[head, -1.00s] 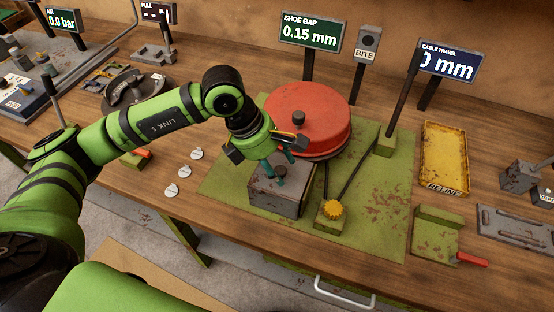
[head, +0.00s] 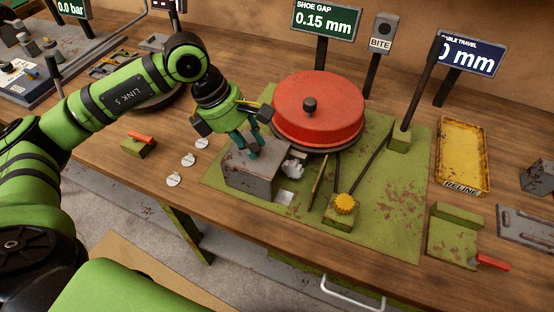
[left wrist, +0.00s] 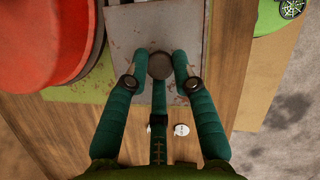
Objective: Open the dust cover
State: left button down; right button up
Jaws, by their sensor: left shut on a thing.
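The grey, rusty dust cover (head: 250,180) is a box at the left part of the green mat, in front of the red drum (head: 318,105). My left gripper (head: 251,149) is above it, its teal fingers shut on the cover's dark round knob. In the left wrist view the knob (left wrist: 160,66) sits between the fingertips, with the grey cover top (left wrist: 165,25) beneath. Just right of the cover, a whitish lumpy thing (head: 293,168) and a small pale plate (head: 284,197) lie uncovered. My right gripper is not in view.
A yellow knob (head: 344,203) on a block and an upright lever (head: 415,95) stand to the right on the green mat (head: 385,215). White tags (head: 188,160) lie on the wood left of the cover. A yellow tray (head: 464,155) is farther right.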

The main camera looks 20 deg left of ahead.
aim_at(236, 150)
pick_arm(q)
jog(key=a+b, duration=0.1)
jog(key=a, duration=0.2)
jog(key=shift+w+a+f, duration=0.1)
jog(key=shift+a+f, duration=0.05)
jog(key=shift+a, duration=0.05)
jog(key=shift+a+r, duration=0.2)
jog(key=shift+a, duration=0.05)
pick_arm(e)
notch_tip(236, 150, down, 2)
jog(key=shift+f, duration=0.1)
pick_arm(q)
jog(key=c, duration=1)
grip_release()
jog(key=v, duration=1.2)
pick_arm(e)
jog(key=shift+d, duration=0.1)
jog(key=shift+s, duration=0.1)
